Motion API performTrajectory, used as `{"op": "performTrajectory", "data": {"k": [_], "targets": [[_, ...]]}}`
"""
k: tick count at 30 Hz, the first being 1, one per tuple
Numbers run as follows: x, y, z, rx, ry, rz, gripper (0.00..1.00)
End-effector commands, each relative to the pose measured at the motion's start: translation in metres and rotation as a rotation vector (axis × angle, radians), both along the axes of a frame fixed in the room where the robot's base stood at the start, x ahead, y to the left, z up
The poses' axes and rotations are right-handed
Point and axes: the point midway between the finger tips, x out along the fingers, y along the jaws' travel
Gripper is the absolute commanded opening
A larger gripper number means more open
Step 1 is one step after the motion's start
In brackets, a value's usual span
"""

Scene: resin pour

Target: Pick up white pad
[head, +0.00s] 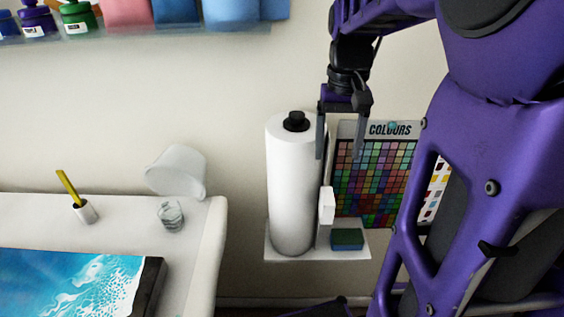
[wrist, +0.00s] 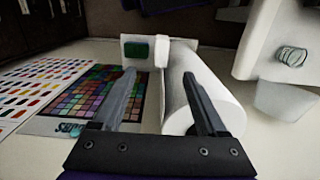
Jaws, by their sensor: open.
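The white pad (head: 327,205) is a small white block standing upright on a small white shelf (head: 285,254), beside the right side of a paper towel roll (head: 290,195). In the wrist view the pad (wrist: 161,54) shows beyond the fingertips, between the roll and a green sponge-like block (wrist: 137,49). My gripper (head: 339,157) is open and empty, fingers pointing down, above the pad in the head view. In the wrist view my gripper (wrist: 158,73) has the pad roughly lined up with the gap between its fingers.
The green block also sits on the shelf in the head view (head: 347,240). A colour chart (head: 375,180) is on the wall behind. At left, a white table (head: 205,235) holds a blue painting (head: 70,285), a small pot and a crumpled clear item. Paint jars stand on an upper shelf.

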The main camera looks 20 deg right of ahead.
Motion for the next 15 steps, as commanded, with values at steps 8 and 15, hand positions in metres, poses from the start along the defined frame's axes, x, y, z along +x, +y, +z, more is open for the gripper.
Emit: {"op": "performTrajectory", "data": {"k": [8,15], "targets": [[-0.005,-0.008,-0.005,-0.007,-0.024,0.004,0.75],[-0.006,-0.007,-0.055,-0.006,-0.020,0.003,0.75]]}}
